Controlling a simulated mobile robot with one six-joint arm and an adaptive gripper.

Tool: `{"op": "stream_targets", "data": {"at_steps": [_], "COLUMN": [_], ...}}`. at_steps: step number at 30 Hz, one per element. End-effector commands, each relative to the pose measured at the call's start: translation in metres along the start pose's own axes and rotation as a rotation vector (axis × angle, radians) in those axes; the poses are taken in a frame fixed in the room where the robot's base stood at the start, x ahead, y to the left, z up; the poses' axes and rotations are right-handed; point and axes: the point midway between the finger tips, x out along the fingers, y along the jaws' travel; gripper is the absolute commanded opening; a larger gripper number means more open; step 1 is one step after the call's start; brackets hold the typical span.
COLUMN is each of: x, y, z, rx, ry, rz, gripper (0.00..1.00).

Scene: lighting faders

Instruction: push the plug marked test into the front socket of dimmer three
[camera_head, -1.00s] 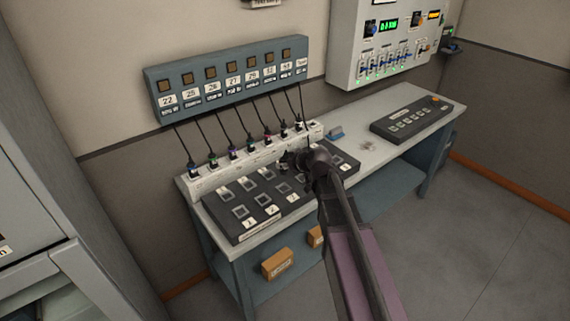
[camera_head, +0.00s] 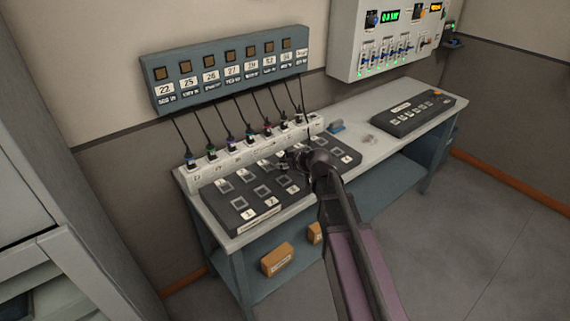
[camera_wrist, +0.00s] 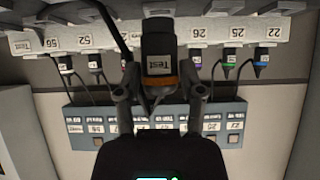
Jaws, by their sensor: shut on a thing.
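My gripper (camera_wrist: 158,88) is shut on the plug marked Test (camera_wrist: 158,62), a dark plug with an orange band and a white label, in the wrist view. In the head view my gripper (camera_head: 292,161) is over the dark dimmer panel (camera_head: 235,205), near its middle. The plug is too small to make out there. The panel has rows of square sockets and white number labels; 1 and 2 show at the front left. Whether the plug touches a socket cannot be told.
Several corded plugs stand in a white rail (camera_head: 208,173) behind the panel, below a blue-grey numbered box (camera_head: 225,92) on the wall. A blue item (camera_head: 337,126) and a dark control box (camera_head: 412,113) are on the table (camera_head: 385,141) to the right.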

Motion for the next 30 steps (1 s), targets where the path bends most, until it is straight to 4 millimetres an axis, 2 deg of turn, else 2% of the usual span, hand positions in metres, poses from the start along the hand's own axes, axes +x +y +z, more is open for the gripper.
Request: {"op": "stream_targets", "data": {"at_steps": [30], "x": [0.0061], "y": [-0.0003], "z": [0.0087], "rx": [0.0], "ry": [0.0], "rz": [0.0], "gripper": [0.0]}}
